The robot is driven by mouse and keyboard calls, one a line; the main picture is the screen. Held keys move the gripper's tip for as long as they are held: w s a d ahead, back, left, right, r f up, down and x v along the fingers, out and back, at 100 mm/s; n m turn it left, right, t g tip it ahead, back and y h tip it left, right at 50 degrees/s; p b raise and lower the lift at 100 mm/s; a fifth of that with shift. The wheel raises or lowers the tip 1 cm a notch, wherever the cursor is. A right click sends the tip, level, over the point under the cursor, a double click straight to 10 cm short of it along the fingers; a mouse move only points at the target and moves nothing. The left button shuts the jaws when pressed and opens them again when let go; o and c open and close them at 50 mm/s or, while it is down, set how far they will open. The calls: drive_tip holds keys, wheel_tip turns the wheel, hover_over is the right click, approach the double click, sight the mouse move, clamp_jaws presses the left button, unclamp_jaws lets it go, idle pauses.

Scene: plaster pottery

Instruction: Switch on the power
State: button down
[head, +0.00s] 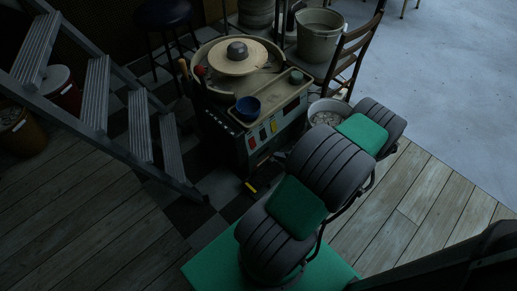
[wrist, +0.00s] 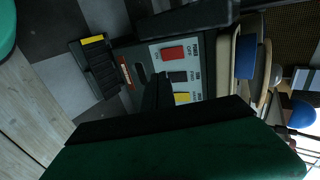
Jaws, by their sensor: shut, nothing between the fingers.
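The pottery wheel machine (head: 247,152) stands in the upper middle of the head view, with a light front panel of coloured switches. In the wrist view, turned sideways, the panel (wrist: 197,68) carries a red switch (wrist: 173,53), a black switch (wrist: 178,77) and a yellow switch (wrist: 182,98). Contact is unclear. In the head view my arm hides most of the gripper.
A blue bowl (head: 248,107) sits on the wheel's tray; grey clay (head: 237,50) is on the wheel head. A black pedal (wrist: 97,68) with a yellow stripe lies below the panel. Stairs (head: 97,95) stand left, a chair (head: 350,58) and bucket (head: 319,38) behind. Wooden floor is clear at lower left.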

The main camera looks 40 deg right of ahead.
sight(254, 147)
drive_tip(key=shift+w, duration=0.1)
drive_tip(key=b+x, duration=0.1)
drive_tip(key=x, duration=0.3)
drive_tip(key=b+x, duration=0.2)
drive_tip(key=x, duration=0.2)
drive_tip(key=b+x, duration=0.1)
drive_tip(key=x, duration=0.4)
drive_tip(key=shift+w+a+r, duration=0.1)
drive_tip(key=shift+w+r, duration=0.15)
drive_tip(key=shift+w, duration=0.4)
